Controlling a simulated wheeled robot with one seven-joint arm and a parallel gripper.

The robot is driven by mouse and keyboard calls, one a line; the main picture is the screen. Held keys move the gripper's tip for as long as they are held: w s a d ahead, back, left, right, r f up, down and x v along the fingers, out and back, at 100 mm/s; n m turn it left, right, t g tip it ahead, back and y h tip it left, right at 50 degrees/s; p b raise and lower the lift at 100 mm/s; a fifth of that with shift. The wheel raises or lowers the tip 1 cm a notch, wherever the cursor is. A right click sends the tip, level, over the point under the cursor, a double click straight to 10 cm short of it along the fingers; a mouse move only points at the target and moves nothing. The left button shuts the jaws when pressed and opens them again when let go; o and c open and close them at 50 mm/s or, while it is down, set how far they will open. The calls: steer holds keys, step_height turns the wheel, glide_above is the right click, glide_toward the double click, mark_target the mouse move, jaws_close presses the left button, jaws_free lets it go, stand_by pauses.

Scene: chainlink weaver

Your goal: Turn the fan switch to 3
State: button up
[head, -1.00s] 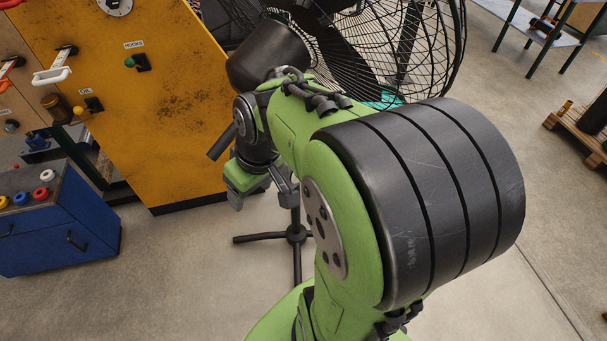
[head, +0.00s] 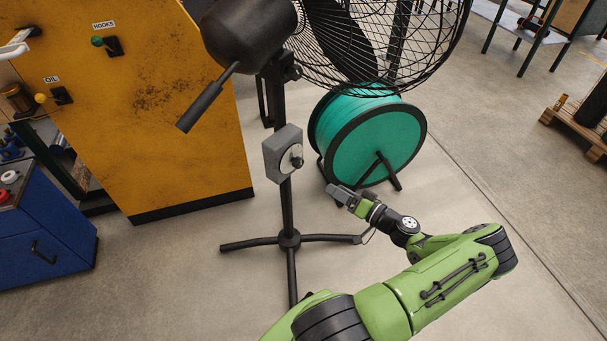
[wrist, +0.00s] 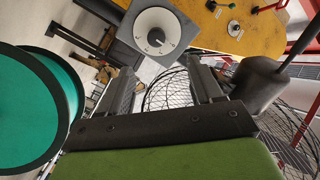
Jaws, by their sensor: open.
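The fan switch (head: 277,157) is a grey box on the fan's black stand, with a round pale dial and a dark knob (head: 296,158) facing right. In the wrist view the dial (wrist: 155,31) shows at the top centre, beyond the fingertips; its markings are too small to read. My gripper (head: 335,191) is to the right of the switch and a little lower, apart from it. In the wrist view its two fingers (wrist: 163,78) are spread with nothing between them. The fan (head: 370,45) has a black wire cage and a dark motor housing (head: 248,38).
A green reel (head: 372,140) with a black rim stands close behind my gripper. The stand's feet (head: 289,240) spread over the floor. A worn yellow cabinet (head: 150,100) and a blue cabinet (head: 45,230) are at left. The floor at right is mostly clear.

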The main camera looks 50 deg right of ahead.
mark_target(301, 164)
steer(key=shift+m+h, duration=0.3)
steer(key=w, duration=0.5)
steer(key=w+b, duration=0.1)
steer(key=w, duration=0.4)
steer(key=w+b, duration=0.1)
steer(key=w, duration=0.4)
steer(key=shift+w+d+f, duration=0.1)
steer(key=shift+d+f, duration=0.1)
steer(key=shift+d, duration=0.15)
steer(key=shift+c, duration=0.2)
steer(key=c, duration=1)
